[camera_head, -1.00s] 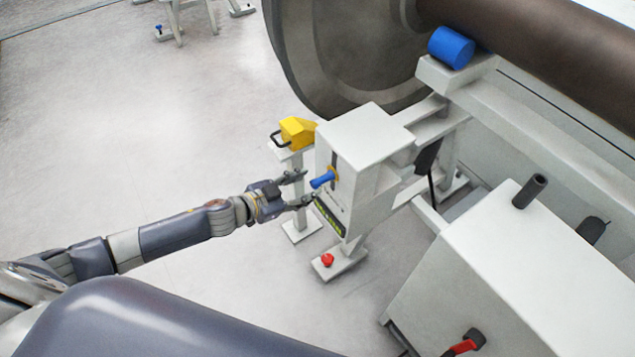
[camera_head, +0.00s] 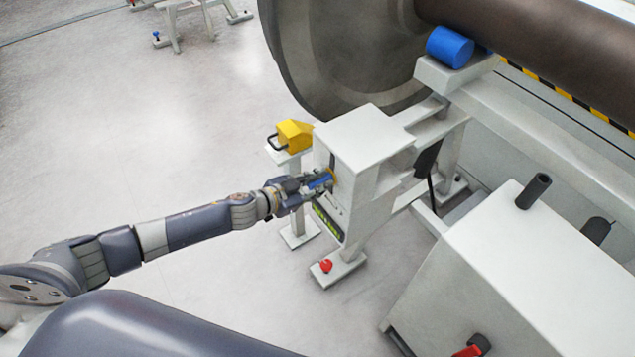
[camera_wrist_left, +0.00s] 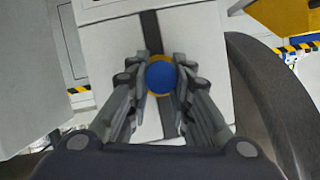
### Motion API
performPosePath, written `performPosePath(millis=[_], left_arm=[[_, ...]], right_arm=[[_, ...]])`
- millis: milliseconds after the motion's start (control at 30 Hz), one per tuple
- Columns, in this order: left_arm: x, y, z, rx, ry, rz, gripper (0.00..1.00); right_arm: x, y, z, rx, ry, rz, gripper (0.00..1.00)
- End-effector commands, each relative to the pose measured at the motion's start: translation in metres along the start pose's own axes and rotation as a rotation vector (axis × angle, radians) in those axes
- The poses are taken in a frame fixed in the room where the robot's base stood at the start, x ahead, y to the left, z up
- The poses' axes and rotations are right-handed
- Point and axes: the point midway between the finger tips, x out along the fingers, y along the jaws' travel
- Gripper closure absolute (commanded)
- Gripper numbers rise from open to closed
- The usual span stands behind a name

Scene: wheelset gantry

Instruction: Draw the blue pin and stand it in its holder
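The blue pin (camera_head: 320,183) sticks out of the front face of a white box (camera_head: 365,138) on the gantry. My left gripper (camera_head: 326,182) is at that face, with its fingers on either side of the pin. In the left wrist view the pin's round blue end (camera_wrist_left: 161,77) sits between the two fingers, which appear to touch it on both sides. A yellow ring shows around the pin at a dark vertical slot (camera_wrist_left: 152,35). I cannot tell which part is the holder. My right gripper is out of view.
A yellow block (camera_head: 294,135) stands on a white post just left of the box. A red knob (camera_head: 326,266) sits on the foot below. A large wheel (camera_head: 340,60) is behind, and a white cabinet (camera_head: 530,270) stands at right.

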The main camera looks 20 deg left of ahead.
Motion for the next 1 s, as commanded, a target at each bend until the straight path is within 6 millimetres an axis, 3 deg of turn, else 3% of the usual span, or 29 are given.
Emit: performPosePath(millis=[267, 1000], left_arm=[[-0.003, 0.000, 0.002, 0.000, -0.001, 0.001, 1.00], [-0.037, 0.001, 0.017, -0.001, -0.003, 0.001, 1.00]], right_arm=[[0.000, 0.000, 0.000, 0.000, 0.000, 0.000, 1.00], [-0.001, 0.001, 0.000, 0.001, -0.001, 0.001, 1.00]])
